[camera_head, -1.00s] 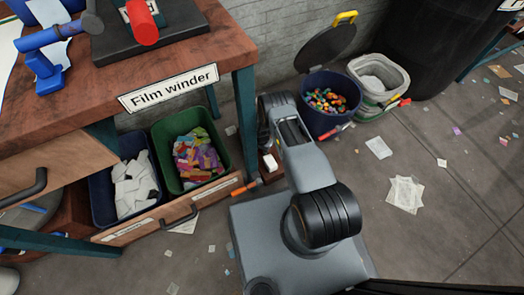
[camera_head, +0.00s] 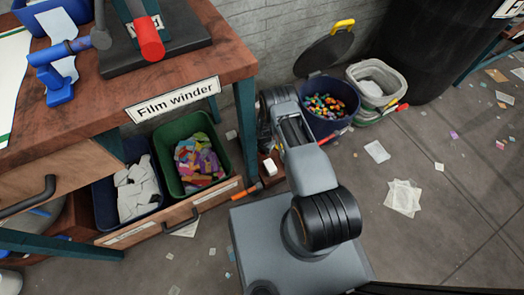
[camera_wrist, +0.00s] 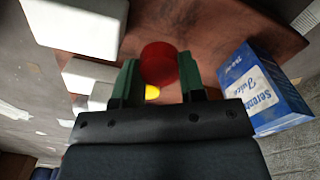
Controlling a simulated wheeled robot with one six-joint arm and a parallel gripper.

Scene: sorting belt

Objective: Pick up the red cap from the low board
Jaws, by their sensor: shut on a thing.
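The red cap (camera_wrist: 158,63) shows in the wrist view between the two green fingertips of my gripper (camera_wrist: 160,76). My gripper is shut on it, over or at the brown low board (camera_wrist: 215,45); whether the cap touches the board cannot be told. In the head view my arm hides the cap and the gripper. Part of the board (camera_head: 265,182) shows there low beside the bench leg.
In the wrist view, white blocks (camera_wrist: 78,25) lie left, a yellow thing (camera_wrist: 152,91) lies behind the fingers, and a blue juice box (camera_wrist: 262,90) lies right. In the head view, the film winder bench (camera_head: 90,100) is left and a blue bin (camera_head: 322,123) stands behind my arm.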

